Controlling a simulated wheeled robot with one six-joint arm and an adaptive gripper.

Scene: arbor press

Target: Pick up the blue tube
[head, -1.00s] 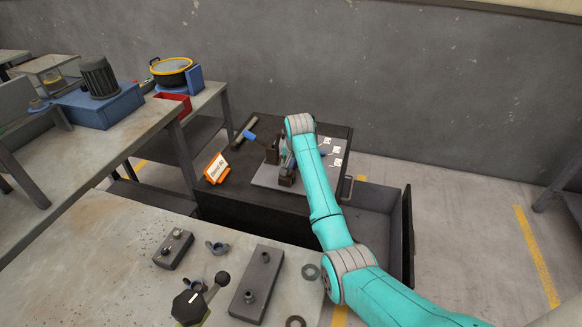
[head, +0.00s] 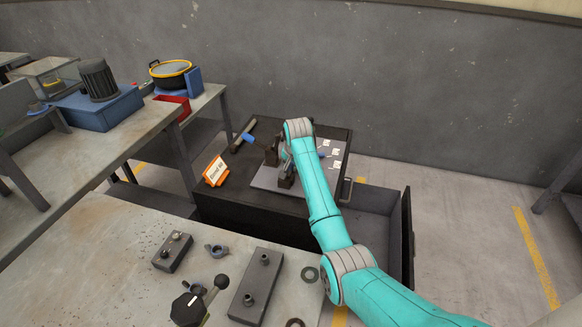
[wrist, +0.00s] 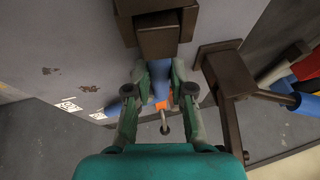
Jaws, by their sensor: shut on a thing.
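In the wrist view, the blue tube (wrist: 160,76) is between the two fingers of my gripper (wrist: 162,93), which is shut on it. Its upper end is hidden behind a dark brown block. An orange piece and a thin grey pin show just below the tube, between the fingers. In the head view, my gripper is mostly hidden behind my teal arm, over the grey plate (head: 268,181). A small blue patch (head: 322,153) shows just right of my arm there; I cannot tell whether it is the held tube.
The dark brown press block (wrist: 158,22) is close ahead of the fingers. A brown post (wrist: 222,75) stands close to their right. A blue-handled bar (head: 248,136) and an orange sign (head: 216,169) are left of my arm. White labels (head: 337,164) lie right.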

